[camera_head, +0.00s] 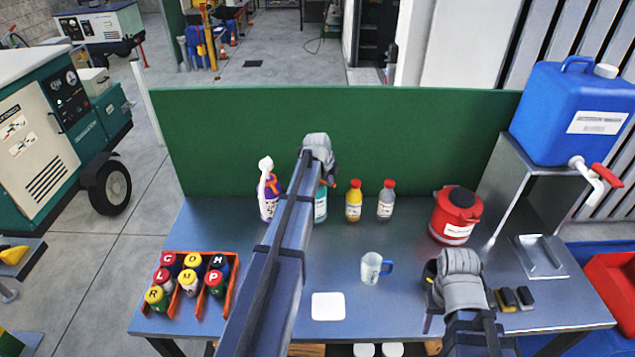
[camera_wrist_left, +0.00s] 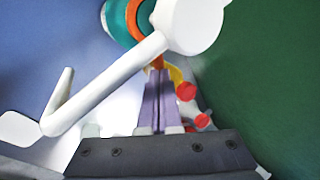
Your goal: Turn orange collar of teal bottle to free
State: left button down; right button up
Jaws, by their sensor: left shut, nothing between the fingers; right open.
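The teal bottle (camera_head: 320,207) stands on the table near the green panel, partly hidden behind my left arm in the head view. In the left wrist view a teal ring, an orange collar (camera_wrist_left: 134,22) and a white spray head (camera_wrist_left: 190,22) show, with a long white part slanting down left. My left gripper (camera_head: 322,168) is above the teal bottle. Its fingers (camera_wrist_left: 156,72) are shut with nothing between them, their tips close below the collar in the picture; contact cannot be told.
A purple spray bottle (camera_head: 267,200) stands left of the teal one; yellow (camera_head: 354,203) and clear (camera_head: 386,203) red-capped bottles stand right. A mug (camera_head: 371,268), white pad (camera_head: 328,306), red container (camera_head: 455,215) and orange crate (camera_head: 203,307) occupy the table. The green panel (camera_head: 400,130) stands behind.

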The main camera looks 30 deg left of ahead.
pick_arm(q)
jog(key=shift+w, duration=0.35)
jog(key=shift+s, duration=0.1)
jog(key=shift+s+a, duration=0.35)
jog(key=shift+s, duration=0.3)
pick_arm(e)
jog(key=shift+r, duration=0.1)
